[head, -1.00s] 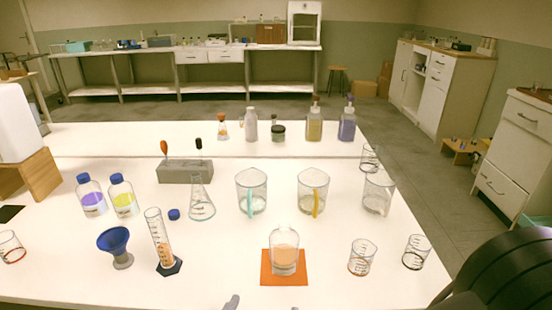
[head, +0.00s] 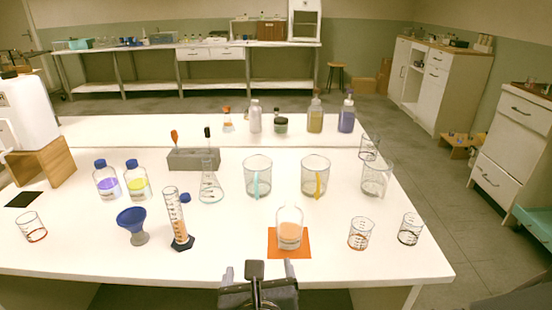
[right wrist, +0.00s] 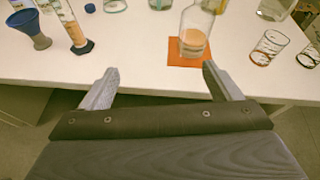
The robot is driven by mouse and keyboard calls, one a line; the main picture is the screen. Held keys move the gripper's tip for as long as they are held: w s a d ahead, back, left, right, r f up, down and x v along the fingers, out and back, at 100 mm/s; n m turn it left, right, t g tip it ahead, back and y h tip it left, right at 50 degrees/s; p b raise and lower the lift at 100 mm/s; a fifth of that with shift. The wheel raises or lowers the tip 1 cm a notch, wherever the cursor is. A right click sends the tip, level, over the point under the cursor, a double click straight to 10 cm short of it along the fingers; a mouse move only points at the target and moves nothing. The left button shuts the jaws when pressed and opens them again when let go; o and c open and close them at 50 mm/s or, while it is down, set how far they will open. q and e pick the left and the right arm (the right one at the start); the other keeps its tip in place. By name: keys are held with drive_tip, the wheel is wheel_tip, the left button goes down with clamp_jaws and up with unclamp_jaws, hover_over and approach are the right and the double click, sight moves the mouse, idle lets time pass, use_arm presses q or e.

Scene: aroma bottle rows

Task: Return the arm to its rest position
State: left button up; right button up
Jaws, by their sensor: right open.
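My right gripper (head: 258,271) is at the bottom middle of the head view, by the near edge of the white table. In the right wrist view its two fingers (right wrist: 160,72) are spread apart with nothing between them. A clear glass bottle with orange liquid (head: 290,230) stands upright on an orange mat (head: 274,251), beyond the gripper and a little to its right. The bottle also shows in the right wrist view (right wrist: 194,38), past the right finger and apart from it. My left gripper is not in view.
A blue funnel (head: 132,219) and a graduated cylinder (head: 177,218) stand to the left of the mat. Two small beakers (head: 360,234) (head: 410,229) stand to its right. Larger beakers (head: 258,177) and capped bottles (head: 107,182) are farther back. The floor before the table looks clear.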

drive_tip(key=w+d+r+n+y, duration=0.4)
drive_tip(key=r+n+y, duration=0.1)
drive_tip(key=n, duration=0.5)
drive_tip(key=s+d+n+g+y, duration=0.1)
drive_tip(key=s+d+n+y, duration=0.1)
drive_tip(key=d+n, duration=0.5)
drive_tip(key=s+d+f+n+g+h, duration=0.4)
drive_tip(key=s+d+f+n+g, duration=0.3)
drive_tip(key=s+d+f+n, duration=0.7)
wheel_tip(320, 180, up, 19)
drive_tip(key=a+n+p, duration=0.1)
drive_tip(key=p, duration=1.6)
drive_tip(key=shift+s+a, duration=0.2)
